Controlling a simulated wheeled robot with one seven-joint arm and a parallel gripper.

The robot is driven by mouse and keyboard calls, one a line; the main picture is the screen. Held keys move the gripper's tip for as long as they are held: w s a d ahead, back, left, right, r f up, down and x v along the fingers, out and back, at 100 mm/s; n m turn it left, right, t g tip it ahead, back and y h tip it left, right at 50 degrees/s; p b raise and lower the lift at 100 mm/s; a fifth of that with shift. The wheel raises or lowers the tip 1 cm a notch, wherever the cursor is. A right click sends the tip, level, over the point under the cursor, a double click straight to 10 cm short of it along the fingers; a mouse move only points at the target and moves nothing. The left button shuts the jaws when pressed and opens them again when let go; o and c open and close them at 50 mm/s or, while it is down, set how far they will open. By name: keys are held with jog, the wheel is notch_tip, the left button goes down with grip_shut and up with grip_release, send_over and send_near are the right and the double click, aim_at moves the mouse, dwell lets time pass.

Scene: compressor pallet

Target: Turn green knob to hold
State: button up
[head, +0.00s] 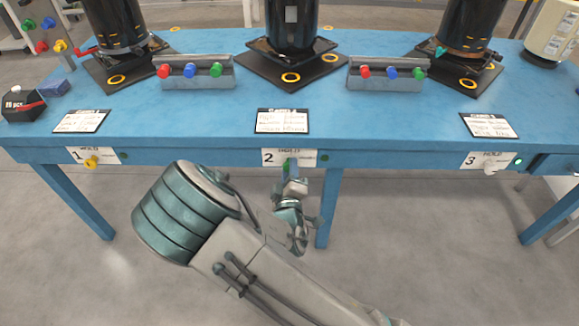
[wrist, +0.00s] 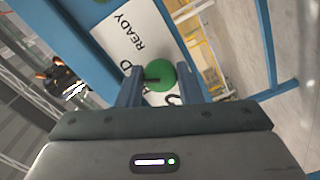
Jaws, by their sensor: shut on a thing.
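The green knob (wrist: 160,75) sits on a white label plate (wrist: 128,38) in the wrist view. A dark pointer mark on the knob points left in that picture. The word READY is readable; other lettering on the plate is partly hidden by the knob and fingers. My gripper (wrist: 162,92) is shut on the green knob, one finger on each side. In the head view my gripper (head: 291,180) is at the plate numbered 2 (head: 270,158) on the table's front edge, and only a bit of green shows there.
The blue table (head: 210,120) has a plate 1 with a yellow knob (head: 91,162) at left and a plate 3 with a white knob (head: 491,168) at right. Black compressors and button boxes (head: 197,84) stand on top. Table legs (head: 327,210) flank the open floor.

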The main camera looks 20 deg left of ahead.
jog(key=n+p, duration=0.2)
jog(key=n, duration=0.3)
jog(key=shift+r, duration=0.1)
dwell(0.5)
jog(key=o, duration=0.9)
jog(key=shift+o, duration=0.2)
